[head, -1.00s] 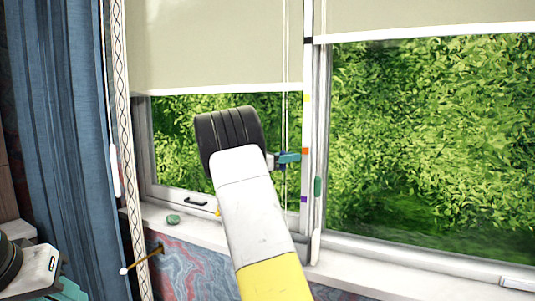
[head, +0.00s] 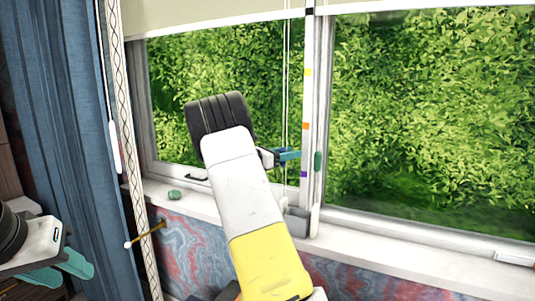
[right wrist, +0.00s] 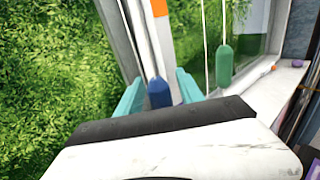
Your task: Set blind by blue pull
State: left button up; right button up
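The left blind (head: 200,14) is high on its window, its white hem near the black mark (head: 309,11) on the window post. The blue pull (right wrist: 159,93) hangs on its cord in the right wrist view, between the teal fingers of my right gripper (right wrist: 160,88). In the head view my right gripper (head: 287,155) is at the cord, between the orange mark (head: 305,126) and the purple mark (head: 304,174). It appears shut on the pull, which is mostly hidden there. My left gripper (head: 62,270) is open and empty at the lower left.
A small green object (head: 174,195) lies on the sill. The blue curtain (head: 60,130) and a brass hook (head: 147,235) are at the left.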

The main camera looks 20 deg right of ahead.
jog(key=a, duration=0.7)
jog(key=shift+s+a, duration=0.4)
jog(key=shift+s, duration=0.05)
